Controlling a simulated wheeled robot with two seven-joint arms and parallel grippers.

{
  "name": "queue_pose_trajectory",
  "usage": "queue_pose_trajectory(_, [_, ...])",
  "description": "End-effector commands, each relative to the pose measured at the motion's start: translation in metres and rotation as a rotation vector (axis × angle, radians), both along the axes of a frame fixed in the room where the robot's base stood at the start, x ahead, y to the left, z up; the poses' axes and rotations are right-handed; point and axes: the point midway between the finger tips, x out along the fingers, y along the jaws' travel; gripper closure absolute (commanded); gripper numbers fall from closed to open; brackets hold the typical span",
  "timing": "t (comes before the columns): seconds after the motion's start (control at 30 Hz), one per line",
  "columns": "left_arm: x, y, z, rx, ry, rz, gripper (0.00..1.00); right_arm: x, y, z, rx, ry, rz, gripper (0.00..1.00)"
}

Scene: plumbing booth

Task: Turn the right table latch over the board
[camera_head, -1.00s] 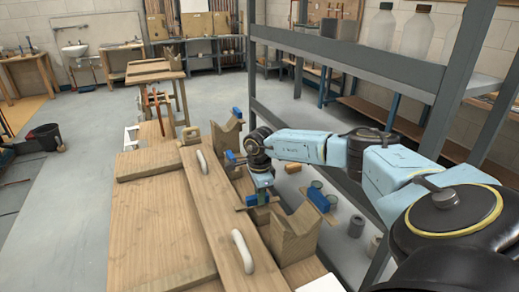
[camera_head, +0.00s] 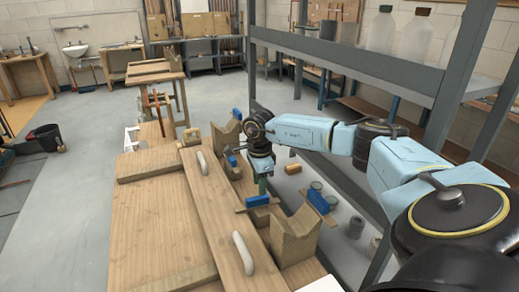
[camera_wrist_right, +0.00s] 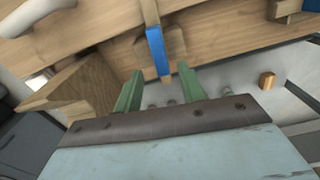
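The table latch near my right gripper is a thin wooden bar with a blue block (camera_head: 257,201). It lies at the right edge of the board (camera_head: 215,215), close to a notched wooden block (camera_head: 292,238). My right gripper (camera_head: 262,186) points down just above this latch. In the right wrist view its green fingers (camera_wrist_right: 160,75) are apart, with the end of the blue block (camera_wrist_right: 157,50) showing between and beyond the tips. I cannot tell whether they touch it. My left gripper is not in view.
The board carries two white handles (camera_head: 243,252). Another blue piece (camera_head: 318,200) is right of the latch, and one more (camera_head: 237,113) is at the far end. A dark metal shelf frame (camera_head: 345,70) stands close to my right arm.

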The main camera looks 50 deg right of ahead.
Motion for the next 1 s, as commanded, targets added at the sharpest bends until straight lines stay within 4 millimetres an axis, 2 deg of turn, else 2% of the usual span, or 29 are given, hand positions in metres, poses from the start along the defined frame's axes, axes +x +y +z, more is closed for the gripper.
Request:
queue_pose_trajectory(0.03, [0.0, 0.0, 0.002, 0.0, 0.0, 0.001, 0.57, 0.0, -0.001, 0.015, -0.001, -0.003, 0.0, 0.6])
queue_pose_trajectory(0.2, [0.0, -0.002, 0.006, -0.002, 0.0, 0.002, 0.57, 0.001, 0.0, 0.049, -0.001, -0.003, 0.0, 0.6])
queue_pose_trajectory(0.4, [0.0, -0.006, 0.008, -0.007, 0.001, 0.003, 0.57, 0.0, 0.0, 0.072, -0.001, -0.001, 0.0, 0.6])
queue_pose_trajectory(1.0, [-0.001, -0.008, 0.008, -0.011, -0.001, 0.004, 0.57, 0.0, 0.0, 0.077, -0.001, 0.001, 0.0, 0.6])
